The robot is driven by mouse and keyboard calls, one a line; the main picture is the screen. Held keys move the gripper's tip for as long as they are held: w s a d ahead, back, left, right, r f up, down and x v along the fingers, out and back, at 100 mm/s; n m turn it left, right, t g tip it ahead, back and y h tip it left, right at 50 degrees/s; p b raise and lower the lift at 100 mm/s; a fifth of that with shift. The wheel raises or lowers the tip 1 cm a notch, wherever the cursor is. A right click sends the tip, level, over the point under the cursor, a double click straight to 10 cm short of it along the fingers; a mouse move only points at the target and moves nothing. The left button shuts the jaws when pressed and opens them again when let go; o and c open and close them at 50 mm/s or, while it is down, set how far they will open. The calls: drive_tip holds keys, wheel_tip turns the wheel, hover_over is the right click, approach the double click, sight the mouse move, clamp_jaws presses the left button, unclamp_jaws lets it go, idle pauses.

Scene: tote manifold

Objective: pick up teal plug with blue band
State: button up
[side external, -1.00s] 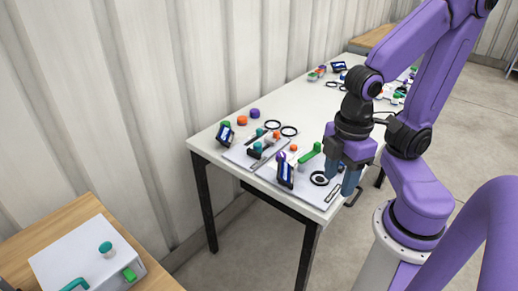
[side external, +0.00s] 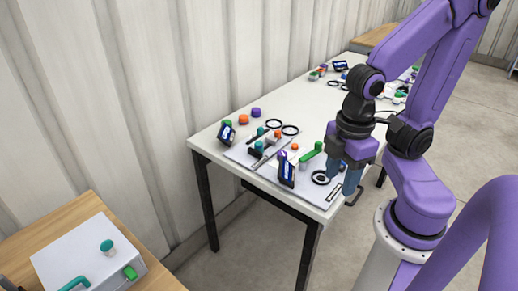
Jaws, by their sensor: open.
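A small teal piece (side external: 261,131) stands among the parts on the near end of the white table, to the left of my gripper. It may be the teal plug, but it is too small to make out a blue band. My gripper (side external: 342,180) points down over the right side of the near panel, beside a black ring (side external: 320,178). Its two blue-grey fingers are apart, with nothing visible between them. It is well to the right of the teal piece and not touching it.
Two grey panels (side external: 308,191) on the white table (side external: 218,151) carry a green handle (side external: 311,154), small screens (side external: 287,173) and orange pieces. Loose caps (side external: 242,120) and black rings (side external: 290,130) lie behind. A box with a teal knob (side external: 107,246) sits on a wooden table at lower left.

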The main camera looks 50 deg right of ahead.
idle(0.3)
drive_tip(key=shift+o, duration=1.3)
drive_tip(key=n+t+h, duration=0.4)
drive_tip(key=n+h, duration=0.5)
drive_tip(key=h, duration=0.4)
approach(258, 144)
drive_tip(key=x, duration=0.3)
drive_tip(key=shift+d+f, duration=0.2)
drive_tip(key=shift+f, duration=0.3)
drive_tip(key=shift+r+x, duration=0.2)
drive_tip(key=shift+x, duration=1.2)
drive_tip(key=shift+r+x, duration=0.15)
drive_tip(key=shift+x, duration=1.25)
drive_tip(key=shift+w, duration=0.15)
clamp_jaws()
